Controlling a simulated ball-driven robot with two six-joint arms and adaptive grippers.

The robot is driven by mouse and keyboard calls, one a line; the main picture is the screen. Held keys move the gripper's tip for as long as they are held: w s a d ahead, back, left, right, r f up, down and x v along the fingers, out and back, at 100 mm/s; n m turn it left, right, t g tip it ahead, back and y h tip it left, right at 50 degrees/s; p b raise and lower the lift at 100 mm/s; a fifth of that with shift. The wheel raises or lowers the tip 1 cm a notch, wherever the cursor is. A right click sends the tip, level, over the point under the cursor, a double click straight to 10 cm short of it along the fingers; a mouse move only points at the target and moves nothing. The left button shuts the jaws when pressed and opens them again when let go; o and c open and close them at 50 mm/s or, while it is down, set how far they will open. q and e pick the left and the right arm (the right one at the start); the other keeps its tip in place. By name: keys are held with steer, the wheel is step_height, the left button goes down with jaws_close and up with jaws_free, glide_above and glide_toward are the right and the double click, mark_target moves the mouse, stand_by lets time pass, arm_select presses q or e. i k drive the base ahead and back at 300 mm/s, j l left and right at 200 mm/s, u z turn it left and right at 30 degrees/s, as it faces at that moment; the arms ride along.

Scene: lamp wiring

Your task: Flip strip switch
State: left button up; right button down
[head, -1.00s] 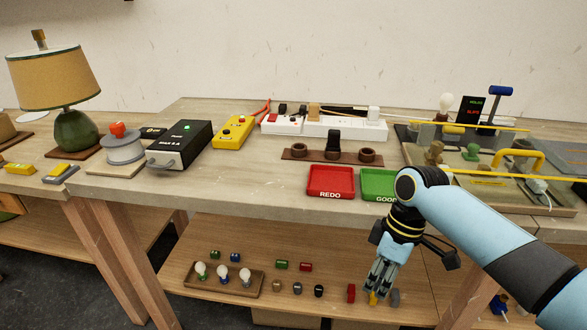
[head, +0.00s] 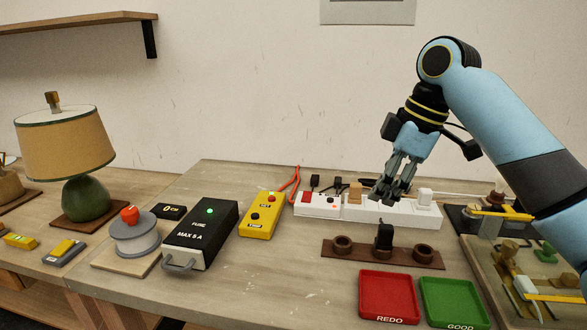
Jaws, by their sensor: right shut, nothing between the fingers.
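The white power strip (head: 385,213) lies along the back of the bench, with several plugs in it. A red switch (head: 308,197) shows at its left end, on a white section with small marks. My right gripper (head: 382,196) is shut and empty. It points down over the middle of the strip, to the right of the switch, and hides part of the strip and the plugs behind it. I cannot tell whether the fingertips touch the strip. My left gripper is not in view.
A yellow tester (head: 260,215) and a black fuse box (head: 201,235) stand left of the strip. A wooden holder (head: 395,255) stands in front, with red (head: 388,296) and green (head: 453,301) trays nearer. A lamp (head: 65,150) stands far left. Bare bench lies front centre.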

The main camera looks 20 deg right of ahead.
mark_target(306, 197)
steer(key=i, duration=0.9)
